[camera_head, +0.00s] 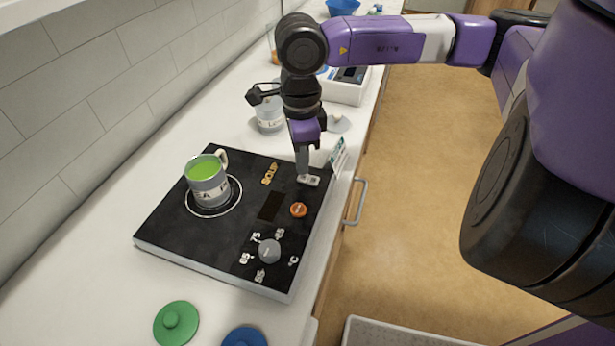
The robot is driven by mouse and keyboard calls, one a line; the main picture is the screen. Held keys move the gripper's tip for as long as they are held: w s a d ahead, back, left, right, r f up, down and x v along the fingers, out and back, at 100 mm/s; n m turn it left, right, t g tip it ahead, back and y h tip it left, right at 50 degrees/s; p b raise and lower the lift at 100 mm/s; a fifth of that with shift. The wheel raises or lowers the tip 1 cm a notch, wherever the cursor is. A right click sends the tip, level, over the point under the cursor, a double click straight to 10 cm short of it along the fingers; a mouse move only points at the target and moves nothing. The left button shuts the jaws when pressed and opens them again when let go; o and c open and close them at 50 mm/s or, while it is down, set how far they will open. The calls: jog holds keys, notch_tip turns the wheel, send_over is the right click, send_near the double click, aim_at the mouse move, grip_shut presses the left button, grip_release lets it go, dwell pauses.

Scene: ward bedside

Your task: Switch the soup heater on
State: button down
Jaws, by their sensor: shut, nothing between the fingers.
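The soup heater (160,232) is a black slab on the counter with a "SOUP" label. Its small display (270,206) is dark. An orange button (298,210) and a grey dial (269,251) with numbers around it are on its right side. A mug (208,188) of green soup stands upright on the ringed hot spot. My gripper (304,174) points down, shut and empty, over the heater's far right corner. A small pale switch-like part (309,181) is right at its fingertips; I cannot tell whether they touch.
A green lidded disc (176,323) and a blue one (244,337) lie in front of the heater. A labelled jar (269,114) and a white device (345,88) stand behind it. A drawer handle (355,202) sticks out at the counter's right edge.

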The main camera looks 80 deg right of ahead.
jog(key=shift+f+b, duration=0.95)
jog(key=shift+b, duration=0.2)
dwell(0.5)
jog(key=shift+r, duration=0.15)
jog(key=shift+r+p, duration=1.15)
jog(key=shift+r, duration=2.25)
